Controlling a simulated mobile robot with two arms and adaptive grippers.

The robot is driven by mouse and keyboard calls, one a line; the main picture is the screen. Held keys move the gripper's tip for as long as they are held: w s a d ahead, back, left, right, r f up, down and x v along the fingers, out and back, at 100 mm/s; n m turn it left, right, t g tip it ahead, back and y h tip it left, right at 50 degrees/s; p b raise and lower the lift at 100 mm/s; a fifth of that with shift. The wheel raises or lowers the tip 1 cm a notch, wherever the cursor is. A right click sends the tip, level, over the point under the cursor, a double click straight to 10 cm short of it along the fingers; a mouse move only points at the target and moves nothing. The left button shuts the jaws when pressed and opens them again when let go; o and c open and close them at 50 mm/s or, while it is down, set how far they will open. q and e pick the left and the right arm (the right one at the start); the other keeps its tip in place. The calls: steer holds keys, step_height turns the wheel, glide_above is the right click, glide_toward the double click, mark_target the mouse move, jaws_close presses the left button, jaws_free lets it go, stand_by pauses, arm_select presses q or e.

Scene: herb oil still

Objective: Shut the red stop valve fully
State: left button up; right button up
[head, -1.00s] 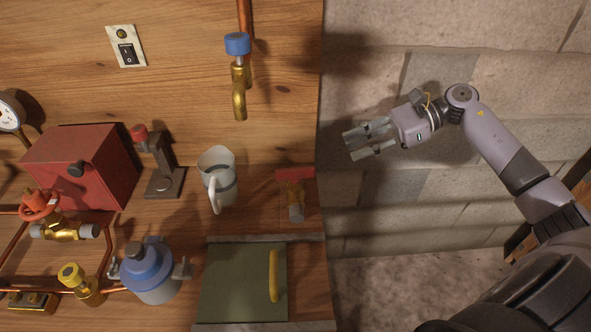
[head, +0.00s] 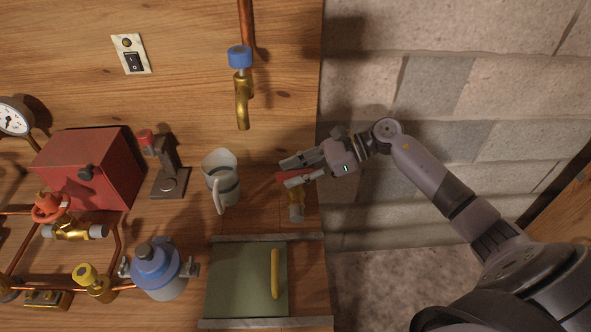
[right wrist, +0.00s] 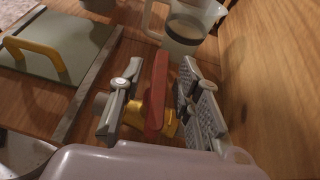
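The valve with a flat red lever (head: 282,177) on a brass body (head: 297,198) stands at the right part of the wooden bench, its grey end toward the front. My right gripper (head: 287,173) is at this lever and partly covers it in the head view. In the right wrist view, the red lever (right wrist: 157,92) stands between the two open fingers (right wrist: 160,104), with a visible gap on each side. Another red valve, with a round handwheel (head: 48,207) on brass, sits at the far left. My left gripper is not in view.
A clear jug (head: 221,177) stands left of the lever valve. A green panel with a yellow handle (head: 275,273) lies in front. A brass tap with a blue top (head: 240,57) hangs behind. The bench ends just right of the valve.

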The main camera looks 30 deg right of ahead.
jaws_close()
stand_by(0.3)
steer(key=shift+s, duration=0.1)
steer(key=shift+f+m+t+h, duration=0.1)
steer(key=shift+m+t+h, duration=0.2)
steer(key=shift+m+t, duration=0.5)
jaws_free()
